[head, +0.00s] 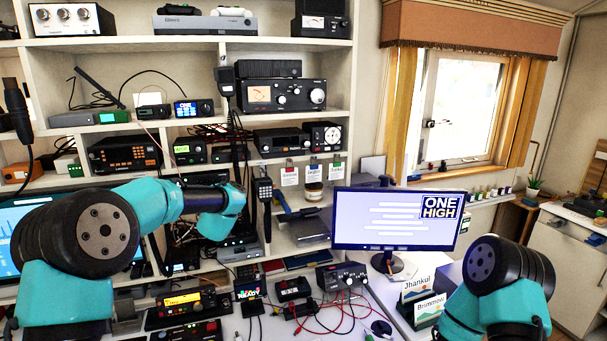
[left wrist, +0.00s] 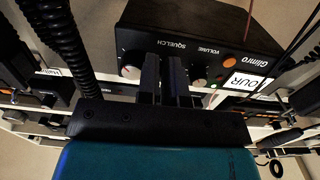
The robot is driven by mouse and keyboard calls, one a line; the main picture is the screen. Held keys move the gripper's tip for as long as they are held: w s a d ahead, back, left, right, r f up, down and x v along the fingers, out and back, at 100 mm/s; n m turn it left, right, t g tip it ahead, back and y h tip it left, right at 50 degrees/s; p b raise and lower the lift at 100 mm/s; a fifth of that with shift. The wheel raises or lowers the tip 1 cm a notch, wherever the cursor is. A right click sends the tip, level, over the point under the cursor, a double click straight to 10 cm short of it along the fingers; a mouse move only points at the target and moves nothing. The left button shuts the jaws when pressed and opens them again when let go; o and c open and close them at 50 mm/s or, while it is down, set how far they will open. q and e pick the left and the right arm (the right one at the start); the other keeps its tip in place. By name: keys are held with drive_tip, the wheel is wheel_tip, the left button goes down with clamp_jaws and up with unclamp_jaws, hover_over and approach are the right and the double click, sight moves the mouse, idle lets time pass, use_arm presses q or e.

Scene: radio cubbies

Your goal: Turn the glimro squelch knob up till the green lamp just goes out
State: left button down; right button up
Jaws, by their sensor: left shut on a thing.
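The Glimro radio (left wrist: 185,22) is a dark box with white lettering, seen at a tilt in the left wrist view. A pale knob (left wrist: 198,72) shows just right of the fingers. A small green spot (left wrist: 213,85) shows near it; I cannot tell whether it is lit. My right gripper is out of view.
Another knob (left wrist: 130,72) is left of the fingers, next to a thick coiled cord (left wrist: 78,50). In the head view, shelves hold many radios, with hanging microphones and cables near my left arm. A monitor (head: 395,219) stands on the desk to the right.

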use_arm(q)
drive_tip(key=shift+w+a+r, duration=0.25)
drive_tip(key=shift+a+r, duration=0.05)
drive_tip(key=shift+a, duration=0.2)
drive_tip(key=shift+s+a+f, duration=0.1)
drive_tip(key=shift+s+a, duration=0.05)
drive_tip(key=shift+a, duration=0.35)
drive_tip(key=shift+s+a+r, duration=0.1)
drive_tip(key=shift+a+r, duration=0.25)
drive_tip(key=shift+a, duration=0.05)
idle(0.5)
drive_tip(key=shift+d+f, duration=0.15)
drive_tip(key=shift+f, duration=0.25)
drive_tip(key=shift+s, duration=0.1)
drive_tip(key=v, duration=0.5)
drive_tip(key=shift+s+d+f, duration=0.2)
drive_tip(key=shift+d+f, duration=0.05)
drive_tip(key=shift+f, duration=0.1)
idle(0.3)
